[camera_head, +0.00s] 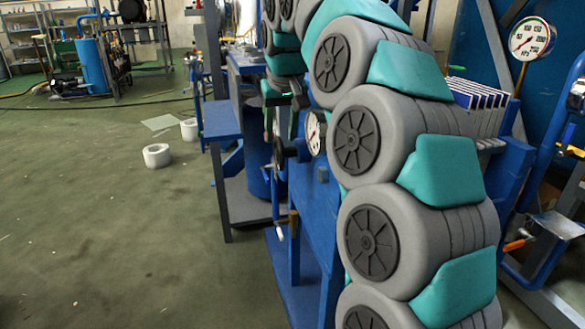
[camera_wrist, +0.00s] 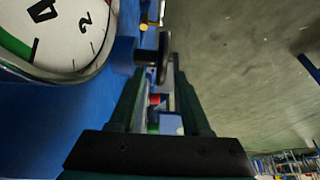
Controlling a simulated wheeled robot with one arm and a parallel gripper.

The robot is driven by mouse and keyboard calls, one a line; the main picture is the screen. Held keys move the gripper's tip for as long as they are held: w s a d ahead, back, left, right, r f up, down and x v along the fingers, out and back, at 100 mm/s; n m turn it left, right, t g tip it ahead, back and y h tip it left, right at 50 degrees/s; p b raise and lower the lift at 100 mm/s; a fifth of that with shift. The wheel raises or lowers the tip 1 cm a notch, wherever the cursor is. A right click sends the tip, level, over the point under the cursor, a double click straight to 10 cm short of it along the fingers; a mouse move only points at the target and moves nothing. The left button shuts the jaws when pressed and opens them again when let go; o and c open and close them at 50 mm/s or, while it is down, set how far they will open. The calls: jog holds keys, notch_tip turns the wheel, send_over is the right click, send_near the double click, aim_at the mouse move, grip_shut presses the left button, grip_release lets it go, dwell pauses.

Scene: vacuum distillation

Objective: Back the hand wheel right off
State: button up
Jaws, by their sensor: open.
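The hand wheel (camera_head: 278,153) is a small black disc on a blue fitting beside a round white dial gauge (camera_head: 315,132). In the wrist view the hand wheel (camera_wrist: 164,58) shows nearly edge-on, on a short dark stem from the blue body at left. My gripper (camera_head: 281,124) points down, just above the wheel in the head view. In the wrist view my gripper (camera_wrist: 158,76) is open, with its two dark fingers apart and the wheel around the gap at their tips. I cannot tell whether either finger touches the wheel.
The large gauge face (camera_wrist: 45,35) lies close to the left of my fingers. A blue bench (camera_head: 318,225) stands beneath the fitting. Another gauge (camera_head: 531,38) and blue pipes stand at right. White rings (camera_head: 157,155) lie on the open green floor at left.

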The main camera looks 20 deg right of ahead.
aim_at(278, 154)
jog(key=shift+x, duration=3.9)
jog(key=shift+a, duration=0.1)
grip_shut()
